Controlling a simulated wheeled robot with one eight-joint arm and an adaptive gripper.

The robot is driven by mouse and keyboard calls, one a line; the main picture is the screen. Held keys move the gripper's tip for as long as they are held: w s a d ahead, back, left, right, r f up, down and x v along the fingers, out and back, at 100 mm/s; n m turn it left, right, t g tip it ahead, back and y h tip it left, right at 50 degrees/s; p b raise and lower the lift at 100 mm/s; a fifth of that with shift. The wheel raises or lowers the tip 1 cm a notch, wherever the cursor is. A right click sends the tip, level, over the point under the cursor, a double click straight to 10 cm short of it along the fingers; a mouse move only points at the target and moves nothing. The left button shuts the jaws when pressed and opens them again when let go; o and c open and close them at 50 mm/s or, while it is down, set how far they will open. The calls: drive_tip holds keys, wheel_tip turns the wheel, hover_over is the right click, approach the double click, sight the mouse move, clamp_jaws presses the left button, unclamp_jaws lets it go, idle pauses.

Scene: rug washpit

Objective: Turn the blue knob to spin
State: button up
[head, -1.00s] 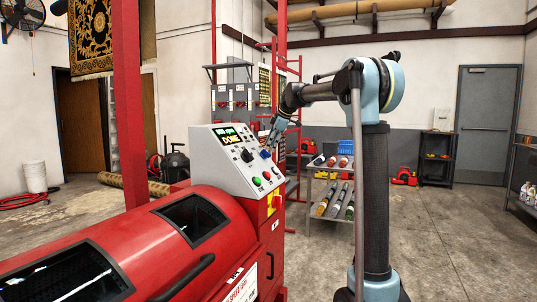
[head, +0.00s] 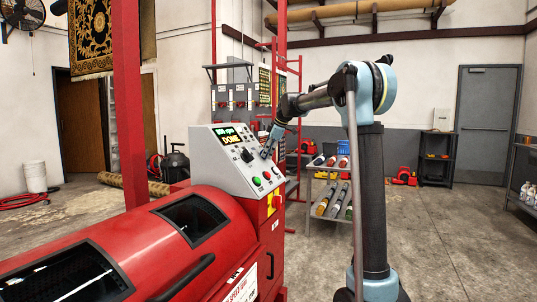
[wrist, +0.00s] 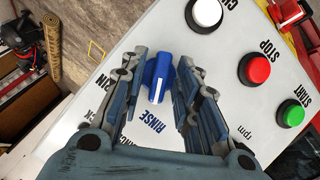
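The blue knob (wrist: 158,72) sits on the white control panel (wrist: 110,55) in the wrist view. Its white pointer line is toward the RINSE label (wrist: 152,121). A label ending in "PIN" (wrist: 101,82) is partly hidden behind my left finger. My gripper (wrist: 160,62) is open, with one finger on each side of the knob. The fingers are close to it, and I cannot tell whether they touch. In the head view my gripper (head: 269,146) is at the slanted panel (head: 210,160) and covers the knob.
A white button (wrist: 206,12), a red STOP button (wrist: 257,68) and a green START button (wrist: 291,113) are on the panel. A lit display (head: 231,138) reads DONE. The red drum machine (head: 130,240) fills the lower left. Open floor (head: 450,240) lies to the right.

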drive_tip(key=shift+w+m, duration=0.1)
drive_tip(key=shift+m, duration=0.2)
drive_tip(key=m+g, duration=0.1)
drive_tip(key=m, duration=0.1)
drive_tip(key=m+g, duration=0.1)
drive_tip(key=m, duration=0.1)
drive_tip(key=shift+w+r+m+y, duration=0.1)
drive_tip(key=shift+w+m+y, duration=0.05)
drive_tip(key=shift+m+y, duration=0.15)
drive_tip(key=m+g, duration=0.1)
drive_tip(key=m, duration=0.1)
drive_tip(key=m+g+y, duration=0.1)
drive_tip(key=m, duration=0.1)
drive_tip(key=shift+w+d+m, duration=0.15)
drive_tip(key=shift+m, duration=0.15)
drive_tip(key=shift+g, duration=0.3)
drive_tip(key=o, duration=0.7)
drive_tip(key=v, duration=1.1)
drive_tip(key=shift+d+r, duration=0.25)
drive_tip(key=shift+d, duration=0.05)
